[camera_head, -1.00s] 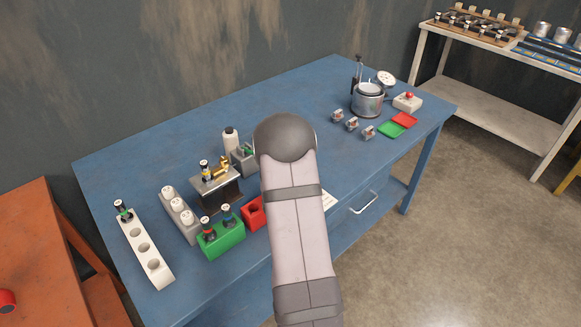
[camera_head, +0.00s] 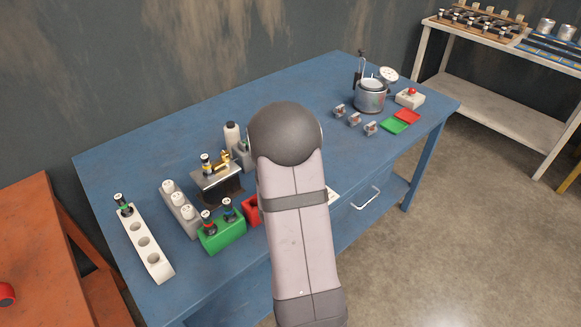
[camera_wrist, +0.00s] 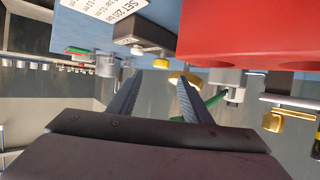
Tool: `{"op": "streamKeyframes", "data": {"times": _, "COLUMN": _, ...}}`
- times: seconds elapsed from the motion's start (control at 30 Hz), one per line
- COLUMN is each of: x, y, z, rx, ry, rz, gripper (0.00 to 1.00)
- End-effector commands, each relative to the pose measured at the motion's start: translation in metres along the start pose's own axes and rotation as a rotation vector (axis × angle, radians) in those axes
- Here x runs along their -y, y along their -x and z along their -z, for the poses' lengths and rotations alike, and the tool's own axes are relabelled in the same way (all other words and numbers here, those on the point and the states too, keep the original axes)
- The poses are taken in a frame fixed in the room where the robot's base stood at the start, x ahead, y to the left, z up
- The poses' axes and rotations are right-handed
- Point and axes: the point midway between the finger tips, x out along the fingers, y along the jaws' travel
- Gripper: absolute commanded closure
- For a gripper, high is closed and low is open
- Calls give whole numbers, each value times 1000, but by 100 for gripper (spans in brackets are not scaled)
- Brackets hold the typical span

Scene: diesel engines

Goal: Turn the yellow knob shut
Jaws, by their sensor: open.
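In the wrist view, a round yellow knob (camera_wrist: 184,78) shows just beyond the right fingertip, partly covered by that finger. My gripper (camera_wrist: 158,80) is open, with its two dark fingers apart and nothing held between them. Whether a finger touches the knob I cannot tell. In the head view my arm hides the gripper and I cannot pick out this knob. A metal stand (camera_head: 217,176) there carries brass-coloured fittings (camera_head: 222,158), left of my arm.
A red block (camera_wrist: 250,30) is close at the upper right of the wrist view. A pot (camera_head: 370,97) stands far right. The blue table's (camera_head: 290,88) back middle is clear.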

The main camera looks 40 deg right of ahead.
Motion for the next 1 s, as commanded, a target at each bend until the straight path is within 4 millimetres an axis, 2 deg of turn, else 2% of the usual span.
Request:
{"op": "streamKeyframes", "data": {"times": 0.17, "x": -37, "y": -3, "z": 5, "rx": 9, "ry": -25, "rz": -68, "gripper": 55}}
{"op": "streamKeyframes", "data": {"times": 0.27, "x": -76, "y": -5, "z": 3, "rx": 27, "ry": -48, "rz": -139, "gripper": 55}}
{"op": "streamKeyframes", "data": {"times": 0.4, "x": -138, "y": -6, "z": -2, "rx": 57, "ry": -72, "rz": -233, "gripper": 55}}
{"op": "streamKeyframes", "data": {"times": 0.5, "x": -153, "y": -12, "z": -4, "rx": 64, "ry": -21, "rz": -192, "gripper": 55}}
{"op": "streamKeyframes", "data": {"times": 0.57, "x": -150, "y": -16, "z": -3, "rx": 60, "ry": 13, "rz": -143, "gripper": 55}}
{"op": "streamKeyframes", "data": {"times": 0.67, "x": -133, "y": -21, "z": -2, "rx": 49, "ry": 66, "rz": -42, "gripper": 55}}
{"op": "streamKeyframes", "data": {"times": 0.8, "x": -90, "y": -24, "z": 0, "rx": 25, "ry": 139, "rz": 131, "gripper": 55}}
{"op": "streamKeyframes", "data": {"times": 1.0, "x": -45, "y": -16, "z": 3, "rx": 1, "ry": 193, "rz": 315, "gripper": 55}}
